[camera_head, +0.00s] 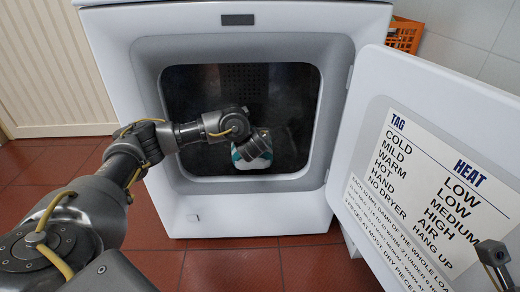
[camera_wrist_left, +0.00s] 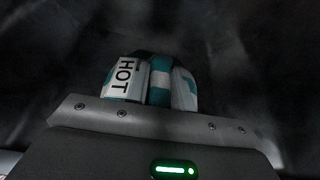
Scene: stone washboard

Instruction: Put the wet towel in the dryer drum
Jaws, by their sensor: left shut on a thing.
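The towel (camera_head: 252,161) is a small white and teal bundle inside the open dryer drum (camera_head: 290,95), low and near the opening. My left gripper (camera_head: 255,137) reaches into the drum from the left and is shut on the towel. In the left wrist view the towel (camera_wrist_left: 160,82) shows teal and white stripes and a white tag reading "HOT", just beyond the gripper body. The fingertips are hidden there. I cannot tell if the towel touches the drum floor. Part of my right arm (camera_head: 495,258) shows at the lower right edge; its jaws are not clear.
The white dryer door (camera_head: 375,150) stands open to the right, with a printed tag-and-heat chart (camera_head: 425,185) on its inside. The drum's square rim (camera_head: 325,150) surrounds my left arm. An orange crate (camera_head: 404,36) is behind at the right. Red floor tiles lie in front.

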